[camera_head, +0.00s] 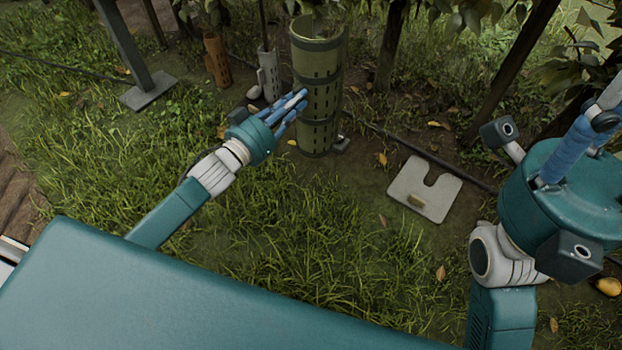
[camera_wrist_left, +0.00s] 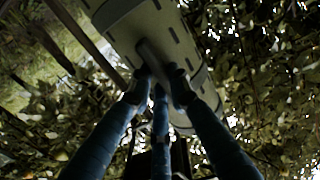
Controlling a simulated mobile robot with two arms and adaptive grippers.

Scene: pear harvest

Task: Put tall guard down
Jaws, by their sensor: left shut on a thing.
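The tall guard (camera_head: 321,85) is an olive-green slotted tube, standing upright near the trees in the head view. Its lower end is at or close to the ground; I cannot tell whether it touches. My left gripper (camera_head: 303,101) reaches it from the left and is shut on its side. In the left wrist view the guard (camera_wrist_left: 150,22) shows pale and slotted, and the blue fingers (camera_wrist_left: 160,82) close on a bar-like part of it. My right gripper (camera_head: 608,108) is partly cut off at the right edge of the head view, and its fingertips are hidden.
A brown slotted guard (camera_head: 217,60) and a grey one (camera_head: 268,72) stand left of the tall guard. A pale notched plate (camera_head: 424,188) lies on the ground to the right. A post on a base plate (camera_head: 148,90) stands at left. Grass in front is clear.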

